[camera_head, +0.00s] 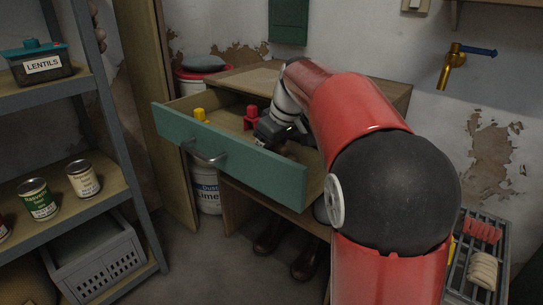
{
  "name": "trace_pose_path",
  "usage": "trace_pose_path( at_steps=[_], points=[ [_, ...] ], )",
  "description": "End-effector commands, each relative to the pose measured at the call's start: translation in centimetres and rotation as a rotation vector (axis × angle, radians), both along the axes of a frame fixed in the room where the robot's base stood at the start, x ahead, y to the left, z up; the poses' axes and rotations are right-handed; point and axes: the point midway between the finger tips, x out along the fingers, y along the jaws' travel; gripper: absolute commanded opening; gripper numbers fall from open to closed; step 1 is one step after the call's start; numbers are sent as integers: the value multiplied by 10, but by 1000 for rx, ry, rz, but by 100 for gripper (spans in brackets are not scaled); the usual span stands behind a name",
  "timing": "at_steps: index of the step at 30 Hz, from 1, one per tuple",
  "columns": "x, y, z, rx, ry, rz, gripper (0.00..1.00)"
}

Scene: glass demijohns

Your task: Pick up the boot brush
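The green-fronted drawer (240,163) of the wooden cabinet is pulled open. My gripper (267,135) is dark and reaches down into the drawer. Its fingertips are partly hidden, and I cannot tell whether they are open or shut or hold anything. A small red object (250,116) stands in the drawer just beyond my gripper, and a yellow object (200,114) is further left. I cannot make out a boot brush for certain. A red item (482,231) and a cream, ribbed item (483,270) lie in a grey slatted tray (455,278) at the lower right.
A shelf unit (126,190) on the left holds cans, a lentils container (42,69) and a grey crate (97,262). Dark boots (307,264) and a white bucket (209,196) stand below the drawer. A brass tap (447,72) juts from the wall. My red arm blocks the middle right.

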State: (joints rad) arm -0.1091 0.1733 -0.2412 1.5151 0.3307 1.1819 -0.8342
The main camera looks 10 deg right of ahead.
Motion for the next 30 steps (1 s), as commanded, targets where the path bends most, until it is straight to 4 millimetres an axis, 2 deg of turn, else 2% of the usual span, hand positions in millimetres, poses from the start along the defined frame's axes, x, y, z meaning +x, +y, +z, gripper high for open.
trace_pose_path(
  at_steps=[3, 15, 23, 26, 30],
  points=[
    [0, 0, 0, 0, 0, 0, 70],
    [0, 0, 0, 1, -1, 0, 17],
    [0, 0, 3, 0, -1, 0, 16],
    [0, 0, 9, 0, -2, 1, 16],
    [1, 0, 29, 0, -4, 0, 16]
  ],
)
